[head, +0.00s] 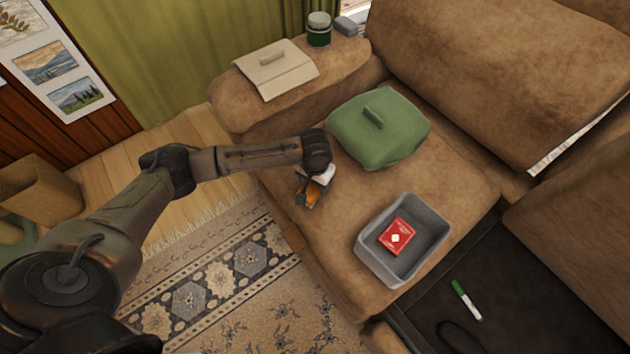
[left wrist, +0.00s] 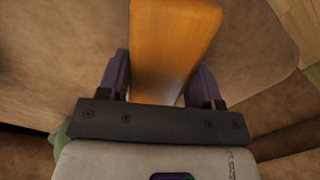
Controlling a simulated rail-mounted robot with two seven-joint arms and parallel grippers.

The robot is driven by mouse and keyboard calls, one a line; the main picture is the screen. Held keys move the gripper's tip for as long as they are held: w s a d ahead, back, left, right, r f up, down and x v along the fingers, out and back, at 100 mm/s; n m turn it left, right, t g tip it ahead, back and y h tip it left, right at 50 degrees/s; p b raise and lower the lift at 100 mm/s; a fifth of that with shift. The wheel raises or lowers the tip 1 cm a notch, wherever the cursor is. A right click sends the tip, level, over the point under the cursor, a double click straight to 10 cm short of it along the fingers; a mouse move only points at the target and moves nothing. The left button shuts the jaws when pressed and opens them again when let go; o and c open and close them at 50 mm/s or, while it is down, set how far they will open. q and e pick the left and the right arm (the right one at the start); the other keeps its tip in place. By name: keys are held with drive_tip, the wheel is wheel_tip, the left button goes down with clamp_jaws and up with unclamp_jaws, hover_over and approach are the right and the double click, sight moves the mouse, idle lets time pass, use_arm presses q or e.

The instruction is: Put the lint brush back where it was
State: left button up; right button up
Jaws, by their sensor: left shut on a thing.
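The lint brush (head: 312,194) shows as a small orange-brown, wood-like piece at the front edge of the sofa seat in the head view. My left gripper (head: 311,188) is shut on it, over the seat, left of the green bag-like item. In the left wrist view the lint brush (left wrist: 172,40) is a smooth orange wooden block between the two dark fingers of the gripper (left wrist: 162,82). Its far end runs out of that picture. I cannot tell whether it touches the seat. My right gripper is not in view.
A green handled item (head: 385,135) and a grey bin (head: 440,245) holding a red box (head: 397,237) stand on the seat. The armrest carries a beige handled item (head: 280,75), a green jar (head: 319,32) and a grey block (head: 350,25). A green-white marker (head: 467,301) lies on a dark surface.

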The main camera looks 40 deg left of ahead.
use_arm(q)
drive_tip(key=o, duration=0.9)
drive_tip(key=shift+f, duration=0.1)
